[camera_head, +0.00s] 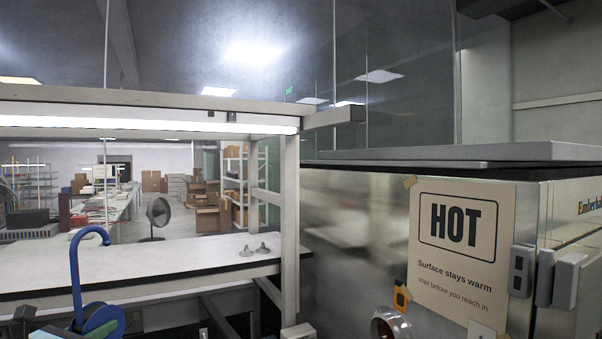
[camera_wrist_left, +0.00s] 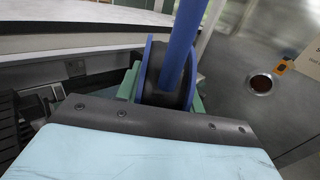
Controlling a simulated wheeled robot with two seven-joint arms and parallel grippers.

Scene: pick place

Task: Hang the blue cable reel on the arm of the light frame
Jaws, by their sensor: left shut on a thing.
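The blue cable reel (camera_head: 103,318) is at the bottom left of the head view, with its tall blue hook (camera_head: 74,270) standing upright and curling over to the right at the top. My left gripper (camera_head: 72,331) is shut on the reel, low in front of the bench. In the left wrist view the reel (camera_wrist_left: 152,75) sits between green finger parts, and its blue shaft runs up out of the picture. The light frame (camera_head: 150,97) stands over the bench; its short arm (camera_head: 335,117) sticks out right from the top corner, bare, well above and right of the hook. My right gripper is not in view.
The white bench top (camera_head: 170,262) lies behind the reel, with two small metal knobs (camera_head: 254,250) on it. The frame's post (camera_head: 290,230) stands at its right end. A steel machine with a HOT sign (camera_head: 462,255) fills the right side.

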